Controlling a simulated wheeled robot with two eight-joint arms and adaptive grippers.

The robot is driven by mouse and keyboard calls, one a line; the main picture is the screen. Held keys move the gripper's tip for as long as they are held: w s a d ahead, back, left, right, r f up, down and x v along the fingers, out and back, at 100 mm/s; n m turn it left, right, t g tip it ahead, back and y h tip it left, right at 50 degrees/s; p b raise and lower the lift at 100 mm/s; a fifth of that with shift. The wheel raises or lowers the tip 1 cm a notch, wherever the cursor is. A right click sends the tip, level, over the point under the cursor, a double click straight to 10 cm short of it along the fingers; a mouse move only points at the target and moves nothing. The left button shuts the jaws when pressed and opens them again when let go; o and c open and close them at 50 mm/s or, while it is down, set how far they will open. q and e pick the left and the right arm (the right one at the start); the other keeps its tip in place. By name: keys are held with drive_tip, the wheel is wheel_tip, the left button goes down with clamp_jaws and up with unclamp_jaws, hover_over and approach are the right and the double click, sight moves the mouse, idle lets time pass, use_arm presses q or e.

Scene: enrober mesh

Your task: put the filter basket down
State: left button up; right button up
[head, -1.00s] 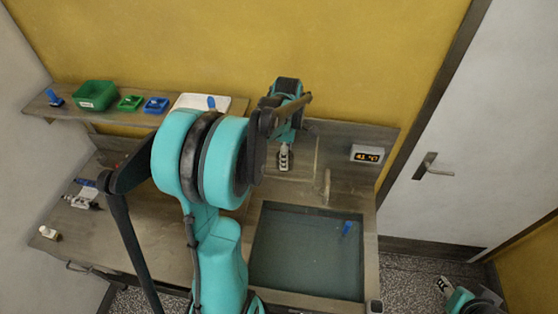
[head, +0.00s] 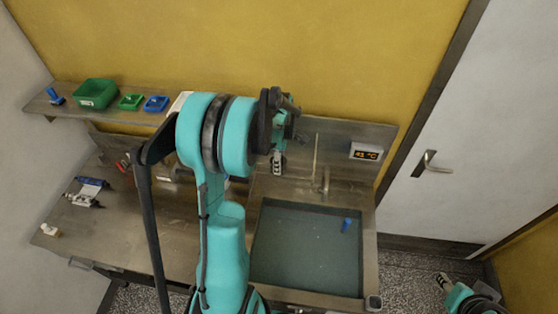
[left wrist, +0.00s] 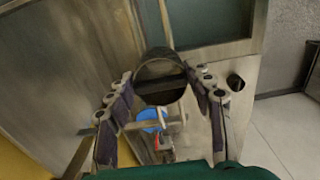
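My left gripper (head: 277,163) is over the counter behind the sink, partly hidden by my own left arm. In the left wrist view a round, open metal cylinder, seemingly the filter basket (left wrist: 160,72), sits between the fingertips of this gripper (left wrist: 158,82). Both fingers appear to touch its sides. In the head view I cannot make out the basket clearly. My right gripper (head: 443,281) is low at the right edge, over the floor and empty; its finger gap is too small to judge.
The sink (head: 257,270) holds greenish water and a blue item (head: 347,224). A tap (head: 322,182) and a lit display (head: 366,151) are behind it. A shelf (head: 62,108) at the left carries a green bin (head: 96,93) and small trays. Tools lie on the left counter.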

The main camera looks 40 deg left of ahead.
use_arm(q)
drive_tip(key=shift+o, duration=1.4)
drive_tip(key=shift+r, duration=0.15)
drive_tip(key=shift+r, duration=0.35)
wheel_tip(320, 180, up, 11)
drive_tip(key=s+d+m+t, duration=0.3)
drive_tip(key=s+d+m, duration=0.3)
drive_tip(key=d+m, duration=0.5)
drive_tip(key=s+d+m+t, duration=0.4)
drive_tip(key=s+d+m, duration=0.2)
drive_tip(key=d+m, duration=0.5)
drive_tip(key=shift+r+m, duration=0.3)
drive_tip(key=shift+m, duration=0.6)
drive_tip(key=shift+s, duration=0.1)
